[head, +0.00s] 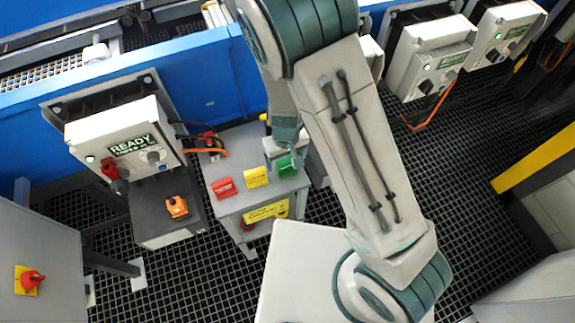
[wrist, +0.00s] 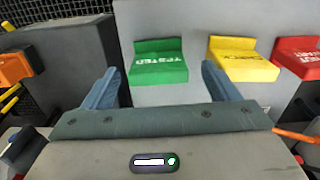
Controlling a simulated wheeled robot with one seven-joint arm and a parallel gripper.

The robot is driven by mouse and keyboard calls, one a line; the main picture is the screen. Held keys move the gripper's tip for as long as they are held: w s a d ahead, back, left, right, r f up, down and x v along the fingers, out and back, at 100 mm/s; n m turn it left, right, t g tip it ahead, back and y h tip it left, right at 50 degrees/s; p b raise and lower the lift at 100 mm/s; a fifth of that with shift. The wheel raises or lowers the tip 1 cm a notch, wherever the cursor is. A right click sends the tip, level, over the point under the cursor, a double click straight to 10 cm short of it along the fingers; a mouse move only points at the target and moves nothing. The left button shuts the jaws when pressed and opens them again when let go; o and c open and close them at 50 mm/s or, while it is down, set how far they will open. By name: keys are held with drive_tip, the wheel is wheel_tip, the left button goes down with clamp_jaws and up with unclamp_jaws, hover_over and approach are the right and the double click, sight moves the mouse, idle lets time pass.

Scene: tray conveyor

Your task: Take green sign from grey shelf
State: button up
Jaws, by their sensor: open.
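The green sign (wrist: 158,64) sits on the grey shelf (wrist: 160,22) and carries white lettering. In the wrist view it lies ahead of my gripper (wrist: 166,84), between the two spread fingers. The fingers are open and nothing is held. In the head view the green sign (head: 287,167) is at the right end of the row on the grey shelf (head: 232,205), partly hidden by my gripper (head: 290,158). I cannot tell whether the fingers touch the sign.
A yellow sign (head: 256,177) and a red sign (head: 224,188) share the shelf. A dark box with an orange device (head: 177,207) stands to the left. A control unit (head: 125,140) reading READY is on the blue conveyor side (head: 215,75). Cables hang behind the shelf.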

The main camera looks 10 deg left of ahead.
sight(287, 159)
drive_tip(key=shift+w+f, duration=0.1)
drive_tip(key=shift+f, duration=1.7)
drive_tip(key=c, duration=1.1)
